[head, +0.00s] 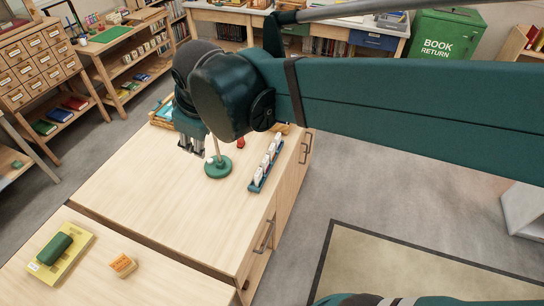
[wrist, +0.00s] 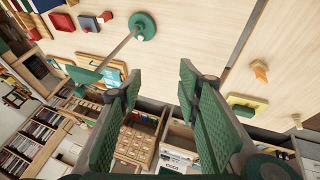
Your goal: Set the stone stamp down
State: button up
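My gripper (head: 190,148) hangs over the far left part of the light wood desk (head: 150,195), beside a green round base with a thin rod (head: 217,168). In the wrist view its two green ribbed fingers (wrist: 163,88) are apart, with nothing held between them. I cannot pick out the stone stamp with certainty. A small orange block (head: 123,265) lies on the nearer desk, and it also shows in the wrist view (wrist: 260,72). A small red object (head: 240,142) is beyond the round base, partly near my arm.
A blue rack of upright white pieces (head: 265,165) stands near the desk's right edge. A wooden tray with teal contents (wrist: 100,70) lies at the back. A green object (head: 52,249) rests on a yellow pad (head: 65,262). The desk's middle is clear.

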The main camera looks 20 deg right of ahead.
jog(key=s+d+f+m, duration=0.2)
jog(key=s+d+m, duration=0.2)
jog(key=s+d, duration=0.2)
jog(key=s+d+f+m+t, duration=0.1)
jog(key=s+d+f+m, duration=0.2)
jog(key=d, duration=0.7)
jog(key=s+m, duration=0.2)
jog(key=s, duration=0.1)
jog(key=shift+d+m+t+h, duration=0.2)
jog(key=shift+m+t+h, duration=0.1)
jog(key=shift+h, duration=0.1)
jog(key=shift+f, duration=0.1)
